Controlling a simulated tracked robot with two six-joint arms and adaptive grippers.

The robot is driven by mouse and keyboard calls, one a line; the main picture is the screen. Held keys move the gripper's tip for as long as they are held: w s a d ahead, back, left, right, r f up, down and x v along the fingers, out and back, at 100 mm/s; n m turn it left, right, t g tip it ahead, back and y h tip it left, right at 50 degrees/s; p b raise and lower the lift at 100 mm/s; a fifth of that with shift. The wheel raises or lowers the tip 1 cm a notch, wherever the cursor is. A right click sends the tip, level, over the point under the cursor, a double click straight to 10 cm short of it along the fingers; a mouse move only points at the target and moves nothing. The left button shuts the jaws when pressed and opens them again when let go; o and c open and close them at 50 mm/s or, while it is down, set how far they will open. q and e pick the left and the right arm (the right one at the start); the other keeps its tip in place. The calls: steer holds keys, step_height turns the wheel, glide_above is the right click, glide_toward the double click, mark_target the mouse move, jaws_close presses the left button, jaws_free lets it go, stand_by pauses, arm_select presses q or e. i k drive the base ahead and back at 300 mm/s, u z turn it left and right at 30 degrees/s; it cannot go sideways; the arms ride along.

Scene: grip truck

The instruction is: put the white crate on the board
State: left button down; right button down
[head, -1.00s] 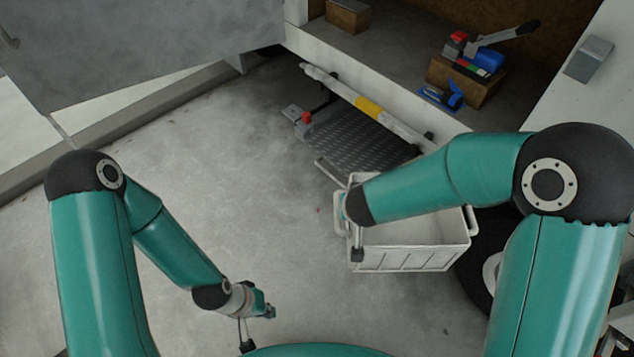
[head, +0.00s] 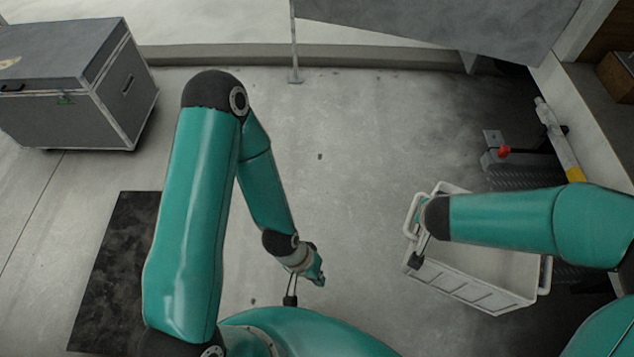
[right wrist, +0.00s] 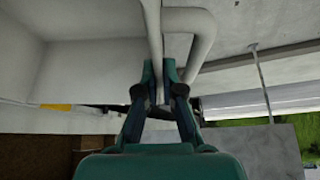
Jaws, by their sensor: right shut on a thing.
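The white crate (head: 478,283) is at the right of the head view, with a pipe handle at each end. My right gripper (head: 420,222) is at its left end, partly hidden by the wrist. In the right wrist view its fingers (right wrist: 160,78) are shut on the crate's white handle (right wrist: 190,28). I cannot tell whether the crate clears the floor. A dark flat board (head: 115,265) lies on the floor at the lower left, partly behind my left arm. My left gripper (head: 319,271) is empty over bare floor; its finger gap is too small to judge.
A grey wheeled case (head: 70,100) stands at the upper left, behind the board. A ribbed dark plate (head: 520,178) with a red knob (head: 504,151) lies beyond the crate, by the truck's edge. The floor between crate and left arm is clear.

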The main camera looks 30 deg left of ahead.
mark_target(129, 304)
steer(key=u, duration=0.05)
steer(key=i, duration=1.1)
steer(key=u, duration=1.6)
steer(key=i, duration=0.3)
steer(key=u, duration=1.8)
